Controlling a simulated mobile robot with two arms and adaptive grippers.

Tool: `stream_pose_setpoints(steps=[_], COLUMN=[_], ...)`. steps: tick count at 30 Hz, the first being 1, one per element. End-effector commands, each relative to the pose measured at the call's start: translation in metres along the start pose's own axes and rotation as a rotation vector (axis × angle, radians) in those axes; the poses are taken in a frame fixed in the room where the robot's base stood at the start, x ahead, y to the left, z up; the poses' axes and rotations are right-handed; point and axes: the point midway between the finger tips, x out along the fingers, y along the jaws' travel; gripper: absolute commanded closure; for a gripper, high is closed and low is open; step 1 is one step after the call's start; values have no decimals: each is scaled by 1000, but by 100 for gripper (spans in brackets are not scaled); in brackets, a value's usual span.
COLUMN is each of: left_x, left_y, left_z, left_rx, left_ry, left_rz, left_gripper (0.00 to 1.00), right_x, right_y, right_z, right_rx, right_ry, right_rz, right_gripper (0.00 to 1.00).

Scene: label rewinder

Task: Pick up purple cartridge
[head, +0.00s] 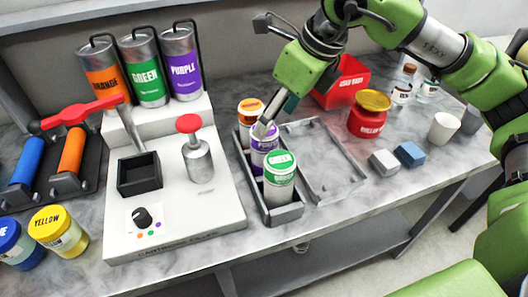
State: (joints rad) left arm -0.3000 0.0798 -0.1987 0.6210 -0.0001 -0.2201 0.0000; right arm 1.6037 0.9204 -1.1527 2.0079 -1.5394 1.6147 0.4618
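The purple cartridge (260,158) stands upright in the middle slot of a dark grey tray (246,175). It is between an orange cartridge (250,107) behind and a green cartridge (279,178) in front. My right gripper (266,127) comes down from the upper right, with its fingertips at the purple cartridge's top. The fingers partly hide the cap. I cannot tell whether they touch it or how far apart they are. My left gripper is not in view.
Left stands a white station with a black cup (139,174), a red-knobbed cylinder (198,158) and ORANGE, GREEN and PURPLE canisters (145,72). Right of the tray are an empty grey frame (325,165), a red bin (343,85), a red jar (368,121) and two small blocks (409,153).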

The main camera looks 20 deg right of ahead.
Motion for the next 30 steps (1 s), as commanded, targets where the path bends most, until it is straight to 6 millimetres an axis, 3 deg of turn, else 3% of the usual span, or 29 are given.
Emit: stream_pose_setpoints(steps=[3, 11, 21, 29, 30], left_x=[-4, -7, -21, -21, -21], left_y=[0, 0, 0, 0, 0], left_z=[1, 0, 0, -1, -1], left_rx=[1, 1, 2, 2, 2], left_ry=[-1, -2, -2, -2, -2], left_rz=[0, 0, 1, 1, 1], left_gripper=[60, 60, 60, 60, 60], right_x=[20, 40, 84, 88, 88], right_y=[1, 2, 5, 5, 5], right_z=[0, -1, -7, -7, -7], right_rx=[0, -1, 0, 0, 0], right_ry=[3, 1, 0, -2, -2], right_rz=[2, 2, 3, 2, 2], right_gripper=[38, 38, 38, 38, 46])
